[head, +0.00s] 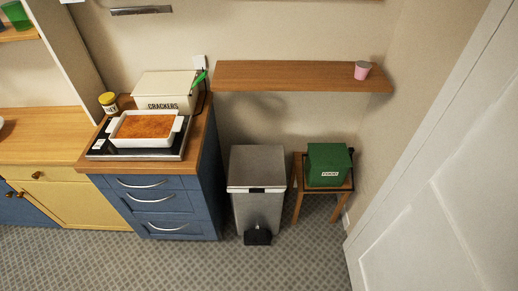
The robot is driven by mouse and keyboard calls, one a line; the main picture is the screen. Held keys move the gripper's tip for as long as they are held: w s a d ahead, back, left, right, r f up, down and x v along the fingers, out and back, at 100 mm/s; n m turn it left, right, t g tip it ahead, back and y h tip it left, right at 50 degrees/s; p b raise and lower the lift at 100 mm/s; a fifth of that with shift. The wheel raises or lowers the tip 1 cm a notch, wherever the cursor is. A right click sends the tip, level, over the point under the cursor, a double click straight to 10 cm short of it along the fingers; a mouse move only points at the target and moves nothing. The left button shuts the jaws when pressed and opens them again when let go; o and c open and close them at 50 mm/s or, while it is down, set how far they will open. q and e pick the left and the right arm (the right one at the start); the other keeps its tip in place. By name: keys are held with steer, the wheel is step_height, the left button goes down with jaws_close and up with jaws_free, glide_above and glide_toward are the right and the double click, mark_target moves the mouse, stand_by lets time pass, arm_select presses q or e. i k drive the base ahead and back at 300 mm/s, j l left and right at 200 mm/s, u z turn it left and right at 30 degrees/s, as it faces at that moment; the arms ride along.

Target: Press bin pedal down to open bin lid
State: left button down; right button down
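A grey metal pedal bin (257,190) stands on the patterned floor, just right of the blue drawer cabinet. Its lid (257,166) is shut. The black pedal (258,236) sticks out at the front of its base, near the floor. Neither of my grippers shows in the head view.
The blue cabinet (160,208) is close on the bin's left. A small wooden stool (298,206) with a green box (328,165) is on its right. A wooden shelf (290,75) hangs above, and a white door (440,190) is at far right. The carpet (190,268) in front is clear.

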mark_target(257, 235)
steer(key=i+l, duration=0.2)
steer(key=i, duration=0.25)
steer(key=i+l, duration=0.2)
steer(key=i, duration=0.3)
steer(key=i+l, duration=0.15)
steer(key=i, duration=0.3)
steer(key=i+u, duration=0.05)
